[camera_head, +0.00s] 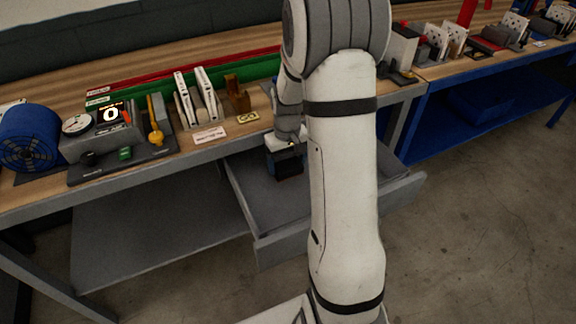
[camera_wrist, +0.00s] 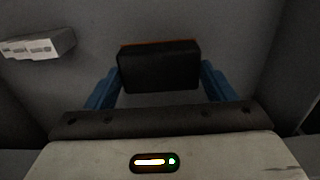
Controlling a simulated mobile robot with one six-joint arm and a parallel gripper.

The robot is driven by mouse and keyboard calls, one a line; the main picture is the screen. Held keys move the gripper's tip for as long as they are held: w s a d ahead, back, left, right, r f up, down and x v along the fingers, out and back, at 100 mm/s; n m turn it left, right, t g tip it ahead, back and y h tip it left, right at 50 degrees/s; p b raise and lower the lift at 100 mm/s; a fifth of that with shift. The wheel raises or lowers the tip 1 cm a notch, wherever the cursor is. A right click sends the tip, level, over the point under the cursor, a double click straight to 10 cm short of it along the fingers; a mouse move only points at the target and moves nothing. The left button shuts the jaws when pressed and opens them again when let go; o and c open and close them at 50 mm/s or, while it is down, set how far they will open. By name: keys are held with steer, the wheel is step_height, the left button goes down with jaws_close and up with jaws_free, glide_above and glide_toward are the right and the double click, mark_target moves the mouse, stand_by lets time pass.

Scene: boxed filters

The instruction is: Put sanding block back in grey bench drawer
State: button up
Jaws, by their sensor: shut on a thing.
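The sanding block (camera_wrist: 160,70) is a dark block with a thin orange edge along its far side. In the wrist view it sits between the two blue fingers of my gripper (camera_wrist: 161,82), which is shut on it. In the head view my gripper (camera_head: 285,160) hangs over the open grey bench drawer (camera_head: 262,215), with a dark shape at its tip. The drawer is pulled out below the bench top, and my arm hides its middle. Grey drawer floor shows around the block in the wrist view; I cannot tell whether the block touches it.
A pale box-like object (camera_wrist: 38,44) lies at upper left in the wrist view. A blue bench (camera_head: 480,110) stands at right.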

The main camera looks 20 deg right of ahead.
mark_target(287, 164)
steer(key=shift+f, duration=1.1)
steer(key=shift+f, duration=0.25)
steer(key=o, duration=1)
steer(key=shift+r, duration=0.1)
step_height(287, 164, up, 12)
steer(key=s+a+r, duration=0.2)
steer(key=s+a, duration=0.1)
steer(key=s, duration=0.3)
steer(key=s+a+r+t, duration=0.1)
steer(key=s+a+r, duration=0.1)
steer(key=s, duration=0.5)
steer(key=s+a+r+t, duration=0.1)
steer(key=s+a+r, duration=0.2)
steer(key=s+a, duration=0.2)
steer(key=shift+s+r+p, duration=0.1)
steer(key=shift+s+p, duration=0.25)
steer(key=shift+s, duration=0.55)
